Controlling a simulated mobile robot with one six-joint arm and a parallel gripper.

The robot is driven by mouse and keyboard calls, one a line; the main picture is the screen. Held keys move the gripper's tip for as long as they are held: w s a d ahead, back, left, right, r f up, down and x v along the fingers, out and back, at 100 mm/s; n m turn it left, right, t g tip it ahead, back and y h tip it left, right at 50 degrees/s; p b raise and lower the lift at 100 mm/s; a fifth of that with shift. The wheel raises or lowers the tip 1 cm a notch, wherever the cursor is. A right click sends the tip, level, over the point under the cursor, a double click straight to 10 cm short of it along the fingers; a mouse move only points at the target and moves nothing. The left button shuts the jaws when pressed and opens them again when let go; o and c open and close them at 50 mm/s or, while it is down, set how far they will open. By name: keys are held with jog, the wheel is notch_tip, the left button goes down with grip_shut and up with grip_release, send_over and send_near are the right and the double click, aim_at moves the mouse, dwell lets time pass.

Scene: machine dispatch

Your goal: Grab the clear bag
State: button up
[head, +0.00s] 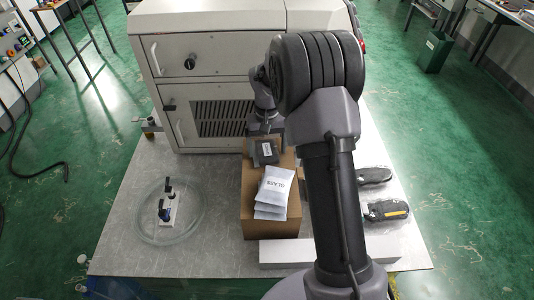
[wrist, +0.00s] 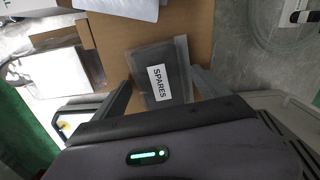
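A dark grey, see-through-looking bag with a white label reading SPARES (wrist: 176,58) lies on the cardboard box in the wrist view. It also shows in the head view (head: 265,152), near the box's back edge. A white packet marked GLASS (head: 275,190) lies in front of it on the same box, and its edge shows at the top of the wrist view (wrist: 125,6). My gripper (wrist: 160,88) is open, with one finger on each side of the SPARES bag's near end. I cannot tell whether the fingers touch it. In the head view my arm partly hides the gripper.
The cardboard box (head: 245,208) stands on a grey table (head: 115,232). A large white machine (head: 215,60) stands close behind. A round glass dish (head: 150,225) holding small items is left. Two dark tools (head: 385,210) lie right, and a white block (head: 285,252) lies in front.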

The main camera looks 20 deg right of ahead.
jog(key=c, duration=1.4)
jog(key=shift+r, duration=0.1)
